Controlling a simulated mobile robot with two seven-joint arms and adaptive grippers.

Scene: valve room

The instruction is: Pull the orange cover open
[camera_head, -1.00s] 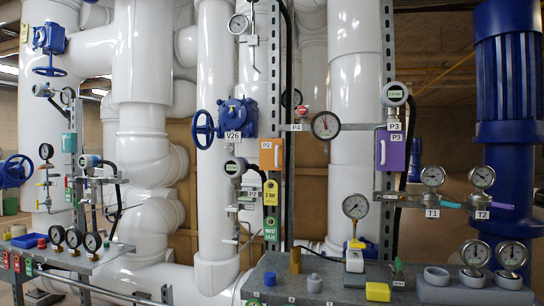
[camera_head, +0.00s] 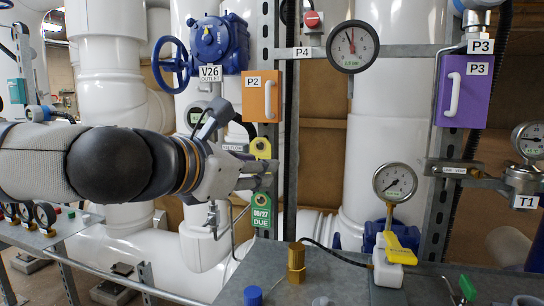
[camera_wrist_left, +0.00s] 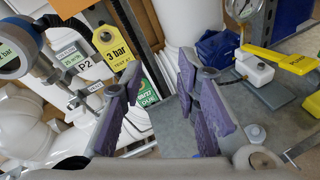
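The orange cover (camera_head: 260,100), labelled P2, has a white upright handle (camera_head: 268,98) on its right side. It looks shut, with its face toward me. My left gripper (camera_head: 270,176) is below the cover, in front of the green and yellow tags, and apart from the handle. In the left wrist view the gripper (camera_wrist_left: 162,85) is open, with its purple pads apart and nothing between them. An orange-brown edge (camera_wrist_left: 72,6) at the top of that view may be the cover's lower part. My right gripper is not in view.
A yellow tag (camera_wrist_left: 116,48) hangs beside the left finger. A dial gauge (camera_head: 353,47), a purple cover (camera_head: 464,90) and a blue valve (camera_head: 218,44) are mounted around. A grey bench (camera_head: 345,286) with a brass fitting (camera_head: 296,262) and yellow-handled valve (camera_head: 398,250) lies below.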

